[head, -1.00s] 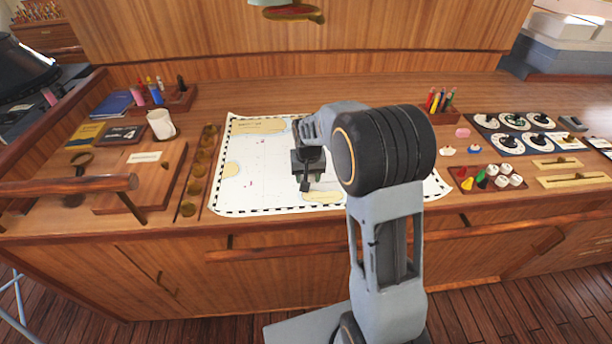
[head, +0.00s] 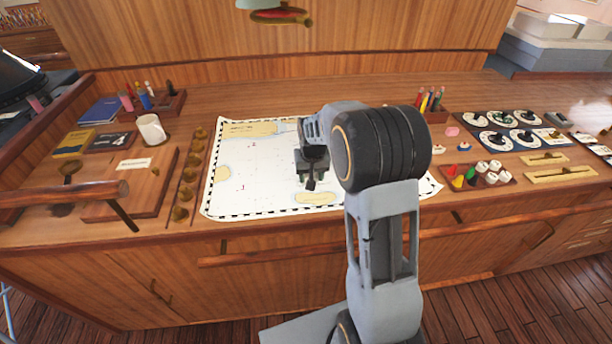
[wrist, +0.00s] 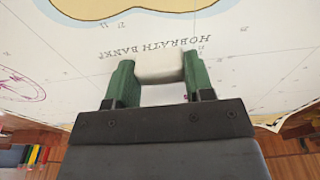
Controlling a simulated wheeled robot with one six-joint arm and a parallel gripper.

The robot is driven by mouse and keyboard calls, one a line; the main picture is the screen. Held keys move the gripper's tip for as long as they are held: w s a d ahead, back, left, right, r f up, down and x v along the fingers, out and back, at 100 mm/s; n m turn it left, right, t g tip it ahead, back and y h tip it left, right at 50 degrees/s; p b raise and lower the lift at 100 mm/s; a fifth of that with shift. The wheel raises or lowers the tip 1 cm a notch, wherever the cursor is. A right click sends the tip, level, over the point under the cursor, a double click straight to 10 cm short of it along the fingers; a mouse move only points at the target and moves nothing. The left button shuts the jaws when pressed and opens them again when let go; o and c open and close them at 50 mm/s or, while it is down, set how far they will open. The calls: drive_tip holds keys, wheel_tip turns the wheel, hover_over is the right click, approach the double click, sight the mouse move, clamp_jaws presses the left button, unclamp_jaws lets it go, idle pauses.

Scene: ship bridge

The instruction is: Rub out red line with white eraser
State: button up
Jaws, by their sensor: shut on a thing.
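The white eraser (wrist: 160,68) is a pale block held between the green fingertips of my gripper (wrist: 158,84). My gripper also shows in the head view (head: 312,178), pointing down over the middle of the paper chart (head: 235,165). In the wrist view the eraser is over the chart (wrist: 225,30), near the printed words "HOBRATH BANK". I cannot tell whether it touches the paper. I cannot make out a clear red line; my arm hides the right part of the chart. A speck of magenta shows beside the right finger.
Left of the chart are a row of brass weights (head: 187,175), a wooden board (head: 135,180) and a white mug (head: 151,129). Right of it are a pencil holder (head: 430,105), a tray of coloured pieces (head: 480,175) and dials (head: 510,135). A wooden rail (head: 300,250) runs along the front.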

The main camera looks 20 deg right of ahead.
sight(327, 177)
drive_tip(key=shift+d, duration=0.5)
drive_tip(key=shift+d, duration=1.05)
drive_tip(key=shift+d+f, duration=0.1)
drive_tip(key=shift+d, duration=1.2)
drive_tip(key=shift+r, duration=0.3)
drive_tip(key=shift+r+p, duration=2.15)
drive_tip(key=shift+r, duration=0.7)
